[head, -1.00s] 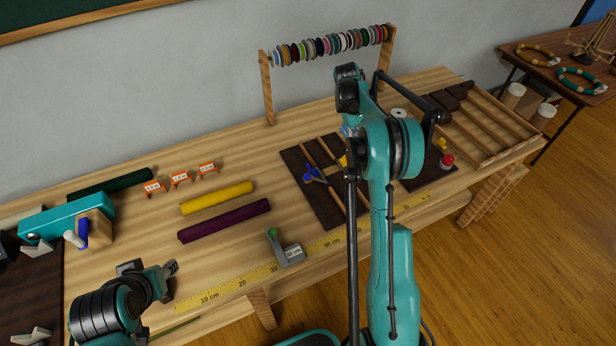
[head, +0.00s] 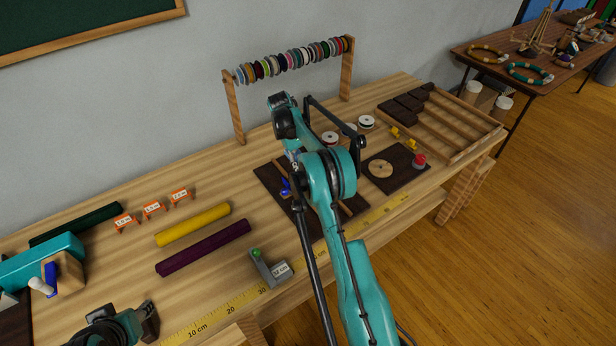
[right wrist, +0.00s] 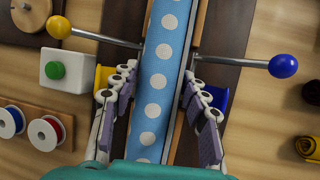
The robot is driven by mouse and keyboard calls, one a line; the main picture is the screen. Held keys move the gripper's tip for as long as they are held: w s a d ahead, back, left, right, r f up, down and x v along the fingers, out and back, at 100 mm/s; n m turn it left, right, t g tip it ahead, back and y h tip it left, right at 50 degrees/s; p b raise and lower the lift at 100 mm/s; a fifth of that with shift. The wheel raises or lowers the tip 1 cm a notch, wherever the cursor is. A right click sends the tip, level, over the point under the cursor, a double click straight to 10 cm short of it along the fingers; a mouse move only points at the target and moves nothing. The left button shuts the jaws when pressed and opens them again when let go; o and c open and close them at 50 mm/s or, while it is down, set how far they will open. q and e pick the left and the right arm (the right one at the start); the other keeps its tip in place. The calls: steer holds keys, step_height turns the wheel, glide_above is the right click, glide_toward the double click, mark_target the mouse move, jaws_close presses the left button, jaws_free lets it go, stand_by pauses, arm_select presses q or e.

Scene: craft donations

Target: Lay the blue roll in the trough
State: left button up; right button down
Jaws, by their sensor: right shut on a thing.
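The blue roll (right wrist: 155,80), with white dots, runs lengthwise between the fingers of my right gripper (right wrist: 163,115) in the right wrist view. The gripper is shut on it. The roll lies in line with the trough's wooden rails (right wrist: 202,30), which show along both sides; whether it touches the trough bottom is hidden. The trough's dark board (head: 268,177) is partly behind my right arm in the head view, which hides the right gripper and the roll there. My left gripper (head: 135,318) is low at the left, away from the trough; its opening is unclear.
Rods with a yellow ball (right wrist: 60,27) and a blue ball (right wrist: 283,66) flank the trough. Yellow roll (head: 193,224) and purple roll (head: 204,247) lie left on the bench. A stop block (head: 268,268) stands near the front edge. A ribbon rack (head: 236,108) stands behind.

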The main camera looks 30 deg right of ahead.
step_height(320, 180, down, 3)
steer(key=shift+f+b, duration=0.2)
steer(key=shift+b, duration=0.25)
steer(key=shift+f+b, duration=0.4)
steer(key=shift+f, duration=0.15)
steer(key=c, duration=0.8)
jaws_free()
steer(key=shift+r, duration=0.1)
steer(key=shift+r, duration=0.1)
